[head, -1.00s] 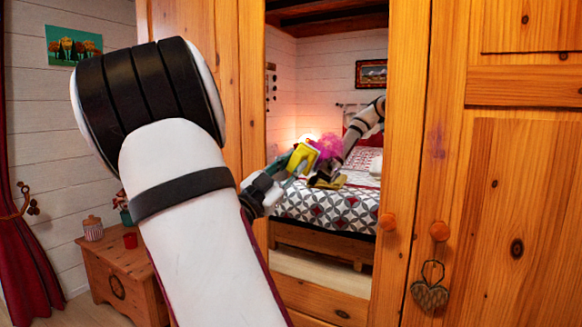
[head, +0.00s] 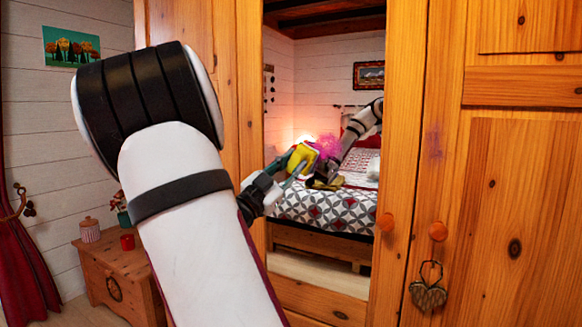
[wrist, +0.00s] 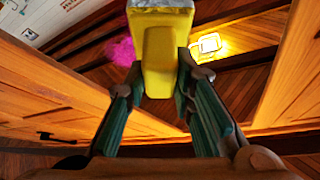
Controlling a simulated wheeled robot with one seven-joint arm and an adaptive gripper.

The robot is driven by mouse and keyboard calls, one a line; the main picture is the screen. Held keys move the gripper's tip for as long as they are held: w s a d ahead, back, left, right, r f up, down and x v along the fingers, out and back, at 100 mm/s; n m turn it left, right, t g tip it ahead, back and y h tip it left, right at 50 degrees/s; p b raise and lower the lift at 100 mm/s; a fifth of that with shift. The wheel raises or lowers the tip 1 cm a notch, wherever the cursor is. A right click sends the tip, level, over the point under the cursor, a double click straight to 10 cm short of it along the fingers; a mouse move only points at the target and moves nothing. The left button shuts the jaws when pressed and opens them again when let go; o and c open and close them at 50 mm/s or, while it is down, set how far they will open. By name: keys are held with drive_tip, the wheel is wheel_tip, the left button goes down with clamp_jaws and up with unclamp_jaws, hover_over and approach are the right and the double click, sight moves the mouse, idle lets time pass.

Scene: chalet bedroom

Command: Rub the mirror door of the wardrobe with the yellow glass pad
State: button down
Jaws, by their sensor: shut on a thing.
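My gripper (head: 287,170) is shut on the yellow glass pad (head: 304,155), in front of the wardrobe's mirror door (head: 318,272). In the wrist view the pad (wrist: 158,60) sits between both fingertips of my gripper (wrist: 163,85), its pale grey end at the top edge. A pink smudge (head: 327,146) shows on the mirror just right of the pad; it also shows left of the pad in the wrist view (wrist: 121,47). I cannot tell whether the pad touches the glass. The mirror reflects my arm and a bed.
A faint purple mark (head: 435,141) is on the wood right of the mirror. Two round knobs and a hanging heart (head: 428,296) are on the wardrobe's right side. A low wooden chest (head: 112,272) with a jar and red cup stands at left.

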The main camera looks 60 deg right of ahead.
sight(294, 152)
drive_tip(key=shift+d, duration=0.5)
drive_tip(key=shift+s, duration=0.1)
drive_tip(key=shift+s+r+p, duration=0.5)
drive_tip(key=shift+s+r, duration=0.35)
drive_tip(key=shift+s, duration=4.3)
drive_tip(key=shift+w+b, duration=1.05)
drive_tip(key=shift+w, duration=4.3)
drive_tip(key=c, duration=2.4)
unclamp_jaws()
drive_tip(key=shift+r+p, duration=0.5)
drive_tip(key=shift+r, duration=0.25)
drive_tip(key=shift+s+d, duration=0.2)
drive_tip(key=shift+s, duration=2.5)
drive_tip(key=shift+s+d, duration=0.15)
drive_tip(key=shift+s, duration=2.5)
